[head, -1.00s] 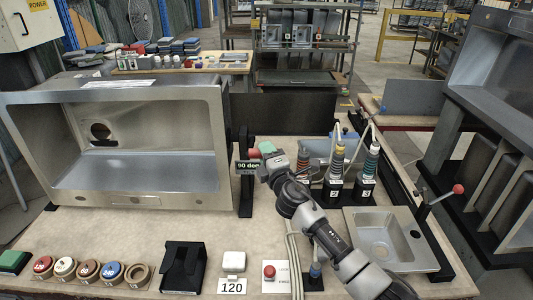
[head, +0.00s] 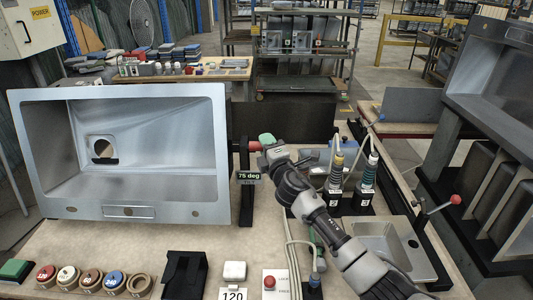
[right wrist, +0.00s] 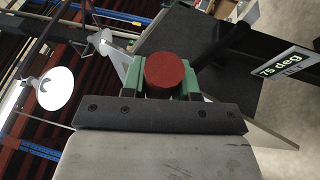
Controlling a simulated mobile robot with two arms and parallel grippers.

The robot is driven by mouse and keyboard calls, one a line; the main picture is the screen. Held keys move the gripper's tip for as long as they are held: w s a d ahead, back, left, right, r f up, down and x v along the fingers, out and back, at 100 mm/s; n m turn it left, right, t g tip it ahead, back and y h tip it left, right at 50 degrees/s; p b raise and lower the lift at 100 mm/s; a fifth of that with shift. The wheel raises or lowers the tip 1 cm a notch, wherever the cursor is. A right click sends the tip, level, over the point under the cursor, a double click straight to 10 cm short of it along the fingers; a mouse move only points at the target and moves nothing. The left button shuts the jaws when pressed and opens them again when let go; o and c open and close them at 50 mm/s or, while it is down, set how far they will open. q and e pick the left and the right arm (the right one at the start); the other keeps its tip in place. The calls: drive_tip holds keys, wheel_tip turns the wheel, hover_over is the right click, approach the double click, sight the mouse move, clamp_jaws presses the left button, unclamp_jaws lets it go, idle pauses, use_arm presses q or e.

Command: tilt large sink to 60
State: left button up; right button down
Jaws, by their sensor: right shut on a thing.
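The large metal sink (head: 130,212) is tilted on its stand at the left of the head view, its open basin facing me. The angle display (head: 249,176) on the black post reads 75 deg, and it also shows in the right wrist view (right wrist: 281,65). My right gripper (head: 265,145) is beside the post and shut on the red knob (head: 254,146) at the sink's right side. In the right wrist view the round red end of the knob (right wrist: 165,75) sits between the green fingers. My left gripper is not in view.
A small sink (head: 385,246) lies at the right of the bench. Cabled tools (head: 368,172) stand behind my right arm.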

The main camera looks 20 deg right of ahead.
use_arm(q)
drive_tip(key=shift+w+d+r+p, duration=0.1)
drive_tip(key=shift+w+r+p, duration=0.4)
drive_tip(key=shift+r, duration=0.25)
use_arm(e)
drive_tip(key=w+r, duration=0.3)
drive_tip(key=shift+d+r, duration=0.3)
drive_tip(key=shift+d, duration=0.1)
drive_tip(key=shift+f, duration=0.1)
drive_tip(key=c, duration=1.1)
unclamp_jaws()
drive_tip(key=shift+c, duration=0.2)
drive_tip(key=o, duration=0.3)
drive_tip(key=shift+s, duration=0.15)
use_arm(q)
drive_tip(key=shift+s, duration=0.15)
